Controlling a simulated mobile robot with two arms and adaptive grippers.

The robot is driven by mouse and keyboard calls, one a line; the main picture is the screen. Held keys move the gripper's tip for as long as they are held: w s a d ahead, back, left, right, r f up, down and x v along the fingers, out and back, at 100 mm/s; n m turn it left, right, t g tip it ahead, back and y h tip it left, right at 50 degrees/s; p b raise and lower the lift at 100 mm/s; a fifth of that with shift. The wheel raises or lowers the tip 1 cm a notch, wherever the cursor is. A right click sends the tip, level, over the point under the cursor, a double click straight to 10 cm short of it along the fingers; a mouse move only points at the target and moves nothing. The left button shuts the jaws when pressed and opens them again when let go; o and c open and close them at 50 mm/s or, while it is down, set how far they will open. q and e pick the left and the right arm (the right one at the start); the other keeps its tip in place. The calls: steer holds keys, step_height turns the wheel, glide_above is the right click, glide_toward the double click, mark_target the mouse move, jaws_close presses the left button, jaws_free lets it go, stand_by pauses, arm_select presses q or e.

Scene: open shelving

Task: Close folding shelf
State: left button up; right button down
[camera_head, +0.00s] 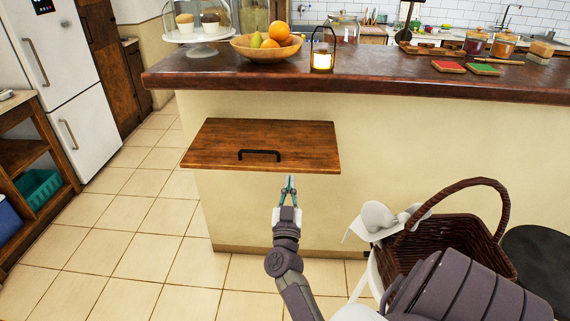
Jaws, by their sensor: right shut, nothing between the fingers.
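The folding shelf (297,138) is a brown wooden board with a dark metal handle (259,155). It sticks out level from the cream wall of the counter, below the countertop. My right gripper (290,180) is in front of the shelf's front edge, a little right of the handle and apart from it in the picture. Its fingers are together with nothing between them. My left gripper is not in view. The underside of the shelf and any hinge or support are hidden.
A wicker basket (440,240) stands at the lower right, beside my arm. The dark countertop (400,80) holds a fruit bowl (265,50), a lantern (322,60) and a cake stand (198,37). Tiled floor (150,225) is free left of the shelf.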

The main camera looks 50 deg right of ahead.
step_height(320, 180, up, 2)
steer(key=b, duration=0.2)
glide_above(291, 170)
steer(key=s+a, duration=0.1)
steer(key=f+b, duration=0.2)
steer(key=b, duration=0.1)
steer(key=shift+s+a+f, duration=0.1)
steer(key=shift+a+f, duration=0.05)
steer(key=shift+a, duration=0.1)
steer(key=shift+f+b, duration=0.5)
steer(key=shift+b, duration=0.15)
